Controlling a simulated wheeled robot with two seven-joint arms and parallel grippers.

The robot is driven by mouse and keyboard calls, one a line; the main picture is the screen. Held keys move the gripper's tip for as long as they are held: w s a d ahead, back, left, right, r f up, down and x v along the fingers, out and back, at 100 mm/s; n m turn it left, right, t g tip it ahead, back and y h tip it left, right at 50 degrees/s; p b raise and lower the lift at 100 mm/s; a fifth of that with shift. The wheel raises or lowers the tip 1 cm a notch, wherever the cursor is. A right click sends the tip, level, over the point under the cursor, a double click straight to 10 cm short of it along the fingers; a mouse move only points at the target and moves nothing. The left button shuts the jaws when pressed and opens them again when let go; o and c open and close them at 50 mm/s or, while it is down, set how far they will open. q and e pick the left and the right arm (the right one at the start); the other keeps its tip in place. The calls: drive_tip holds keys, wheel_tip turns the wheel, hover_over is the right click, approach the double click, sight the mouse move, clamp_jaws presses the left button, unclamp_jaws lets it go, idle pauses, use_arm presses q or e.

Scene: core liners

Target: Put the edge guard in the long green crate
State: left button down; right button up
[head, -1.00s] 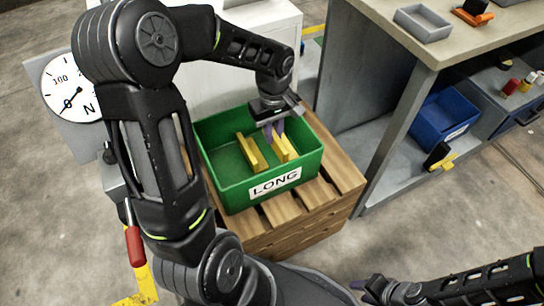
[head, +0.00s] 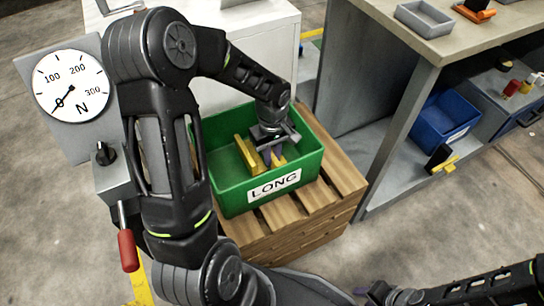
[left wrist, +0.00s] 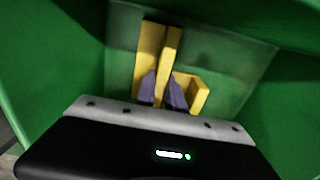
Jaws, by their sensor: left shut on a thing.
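The green crate (head: 232,201), labelled LONG, stands on a wooden pallet. Yellow pieces lie inside it; one (head: 245,152) leans at the left of my gripper. My left gripper (head: 271,157) reaches down into the crate, shut on a yellow edge guard (head: 280,161), partly hidden by the hand. In the left wrist view, the purple fingertips (left wrist: 163,90) close on the upright yellow strip (left wrist: 170,52), with other yellow faces beside it. I cannot tell whether the held guard touches the crate floor. My right gripper (head: 374,294) is at the bottom edge, its opening unclear.
A workbench (head: 440,40) with a grey tray (head: 423,20) stands at the right. A blue crate (head: 448,118) and a yellow-and-black item (head: 441,160) are on its lower shelf. A force gauge (head: 70,87) and red-handled lever (head: 128,250) are at the left.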

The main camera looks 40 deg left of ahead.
use_arm(q)
drive_tip(key=shift+f, duration=0.15)
drive_tip(key=c, duration=1.4)
unclamp_jaws()
drive_tip(key=shift+r, duration=0.3)
wheel_tip(320, 180, up, 12)
drive_tip(key=p, duration=0.3)
drive_tip(key=shift+f+p, duration=0.1)
drive_tip(key=shift+p, duration=0.2)
